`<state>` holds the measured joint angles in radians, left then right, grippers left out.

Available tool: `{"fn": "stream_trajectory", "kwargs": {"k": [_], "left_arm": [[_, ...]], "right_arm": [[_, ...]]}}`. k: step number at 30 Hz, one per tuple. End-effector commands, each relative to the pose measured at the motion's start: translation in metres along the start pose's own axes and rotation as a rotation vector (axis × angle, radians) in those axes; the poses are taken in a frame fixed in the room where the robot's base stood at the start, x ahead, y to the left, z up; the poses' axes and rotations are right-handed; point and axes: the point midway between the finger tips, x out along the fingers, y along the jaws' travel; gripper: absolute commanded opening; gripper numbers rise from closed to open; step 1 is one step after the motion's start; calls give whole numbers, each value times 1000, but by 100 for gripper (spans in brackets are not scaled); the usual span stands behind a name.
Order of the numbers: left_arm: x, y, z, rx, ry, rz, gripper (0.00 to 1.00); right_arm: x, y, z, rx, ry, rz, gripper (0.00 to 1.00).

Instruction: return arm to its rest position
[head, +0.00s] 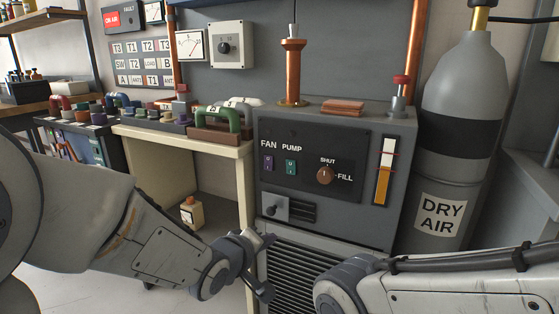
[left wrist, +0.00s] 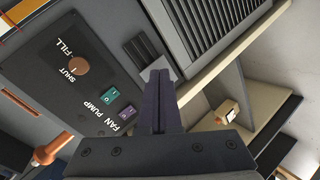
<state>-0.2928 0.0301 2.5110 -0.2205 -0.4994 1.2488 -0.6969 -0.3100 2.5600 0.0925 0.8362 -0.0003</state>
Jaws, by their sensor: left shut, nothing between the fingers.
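My left arm (head: 150,225) reaches in from the left in the head view. Its left gripper (head: 264,240) is in front of the lower part of the grey cabinet, near the small latch box. In the left wrist view the two dark fingers of this gripper (left wrist: 158,78) lie together, shut and empty. They point toward the cabinet front beside the panel; I cannot tell whether they touch it. My right arm (head: 450,285) shows at the bottom right, and its gripper is out of view.
The grey cabinet (head: 270,228) carries a control panel with a FILL knob (head: 325,175) and two switches. A DRY AIR cylinder (head: 445,180) stands at right.

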Motion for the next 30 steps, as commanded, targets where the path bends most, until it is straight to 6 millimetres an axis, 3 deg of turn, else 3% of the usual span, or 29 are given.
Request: {"fn": "stream_trajectory", "kwargs": {"k": [5,9,15,20,21,30], "left_arm": [[-38,-35,62,397,-224,-247,0],[-83,-64,104,677,-466,-370,0],[-148,-92,144,974,-797,-425,0],[-200,-107,165,1163,-1055,-403,0],[-209,-94,158,1165,-1061,-405,0],[-241,-35,127,1158,-1053,-410,0]], "right_arm": [[0,0,0,0,0,0,80],[0,0,0,0,0,0,80],[0,0,0,0,0,0,80],[0,0,0,0,0,0,80],[-18,-1,0,0,-1,0,80],[-91,-7,-5,0,0,0,80]]}}
